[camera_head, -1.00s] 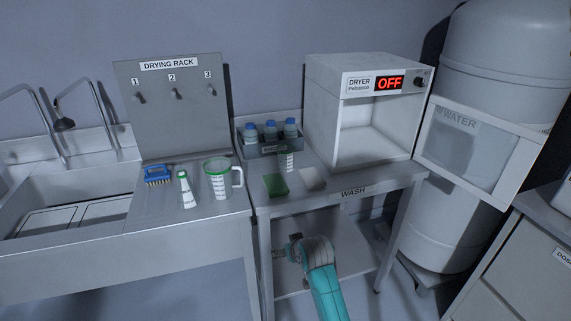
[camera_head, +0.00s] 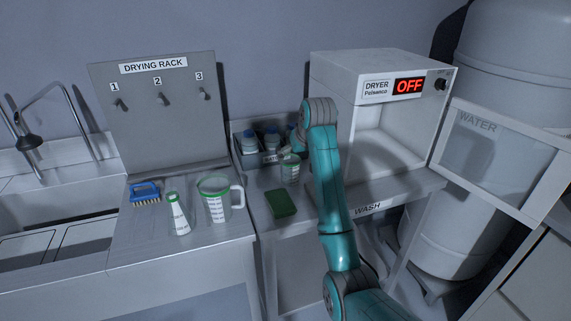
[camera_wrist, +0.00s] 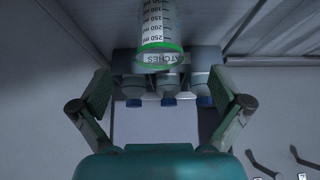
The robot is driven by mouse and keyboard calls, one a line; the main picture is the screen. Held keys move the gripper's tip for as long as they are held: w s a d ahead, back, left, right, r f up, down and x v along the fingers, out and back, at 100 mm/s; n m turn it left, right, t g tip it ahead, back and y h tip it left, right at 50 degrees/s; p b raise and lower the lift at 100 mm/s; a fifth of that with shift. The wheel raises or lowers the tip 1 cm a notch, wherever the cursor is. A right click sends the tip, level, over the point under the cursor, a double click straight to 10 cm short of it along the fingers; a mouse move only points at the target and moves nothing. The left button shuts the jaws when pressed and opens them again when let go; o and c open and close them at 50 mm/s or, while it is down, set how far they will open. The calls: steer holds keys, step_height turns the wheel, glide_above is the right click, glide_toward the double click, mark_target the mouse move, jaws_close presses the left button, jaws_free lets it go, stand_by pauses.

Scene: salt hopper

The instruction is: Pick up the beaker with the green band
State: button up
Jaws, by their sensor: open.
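The beaker with the green band (camera_head: 290,173) is clear, with a printed scale, and stands on the wash counter in front of the bottle caddy. In the wrist view the beaker (camera_wrist: 158,22) is at the top middle, its green rim towards me. My gripper (camera_wrist: 160,88) is open and empty, its two fingers apart on either side of the view. The beaker lies ahead, roughly centred between the finger lines, not gripped. In the head view my arm reaches over the counter beside the beaker, and my fingers are hard to make out.
A caddy (camera_head: 238,150) with blue-capped bottles stands behind the beaker. A green sponge (camera_head: 281,204) lies in front. The dryer (camera_head: 330,85) is to the right, reading OFF.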

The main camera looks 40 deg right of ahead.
mark_target(290, 168)
steer(key=shift+w+d+f, duration=0.1)
steer(key=shift+w+f, duration=0.1)
steer(key=shift+w, duration=0.05)
steer(key=x, duration=1)
steer(key=shift+s+f, duration=0.1)
steer(key=c, duration=1.3)
steer(key=shift+o, duration=0.2)
